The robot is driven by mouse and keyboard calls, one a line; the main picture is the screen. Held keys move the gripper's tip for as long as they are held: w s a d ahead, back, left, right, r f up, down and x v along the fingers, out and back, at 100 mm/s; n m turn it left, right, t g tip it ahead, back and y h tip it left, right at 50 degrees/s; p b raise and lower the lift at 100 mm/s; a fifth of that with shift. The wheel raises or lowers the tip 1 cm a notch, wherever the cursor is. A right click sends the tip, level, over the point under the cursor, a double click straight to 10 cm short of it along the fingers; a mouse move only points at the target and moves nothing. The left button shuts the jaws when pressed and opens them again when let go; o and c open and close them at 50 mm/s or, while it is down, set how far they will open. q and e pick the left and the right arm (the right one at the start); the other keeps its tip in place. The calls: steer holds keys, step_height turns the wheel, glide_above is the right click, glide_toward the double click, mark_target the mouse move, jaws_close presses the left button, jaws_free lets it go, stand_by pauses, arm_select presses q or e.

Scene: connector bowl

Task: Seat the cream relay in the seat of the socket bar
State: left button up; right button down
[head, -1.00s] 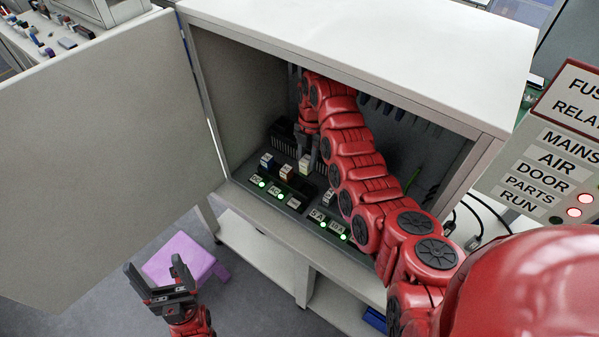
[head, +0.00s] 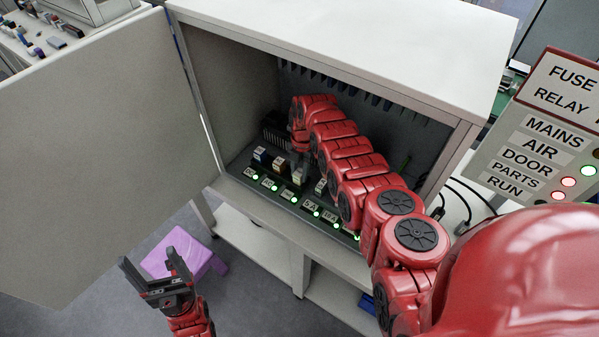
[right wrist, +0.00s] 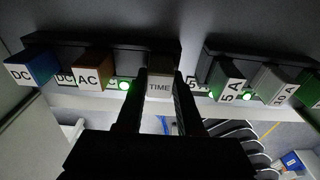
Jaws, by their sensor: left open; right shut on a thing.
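The cream relay (right wrist: 159,87), marked TIME, is between the two fingers of my right gripper (right wrist: 160,100) in the right wrist view. In the head view the cream relay (head: 298,178) stands at the dark socket bar (head: 276,190), right of the blue and brown relays. My right gripper (head: 300,162) is shut on it from above. The relay's base is hidden, so I cannot tell how deep it sits. My left gripper (head: 160,284) is open and empty, outside the cabinet at the lower left.
A blue DC relay (right wrist: 36,70) and a brown AC relay (right wrist: 92,68) stand left of it. The cabinet door (head: 90,150) is open at left. A sign panel (head: 545,140) stands at right.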

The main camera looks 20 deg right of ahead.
steer(key=shift+f, duration=0.15)
steer(key=c, duration=0.5)
jaws_free()
steer(key=shift+r, duration=0.3)
steer(key=shift+w+r, duration=0.1)
steer(key=shift+r, duration=0.05)
steer(key=shift+w+d+r+b, duration=0.1)
steer(key=shift+d+r+b, duration=0.2)
steer(key=shift+r, duration=1.6)
steer(key=shift+w+d+r+b, duration=0.15)
steer(key=shift+r+b, duration=0.25)
steer(key=shift+r, duration=1.55)
steer(key=shift+w+d+r+b, duration=0.1)
steer(key=shift+r+b, duration=0.25)
steer(key=shift+r, duration=1.55)
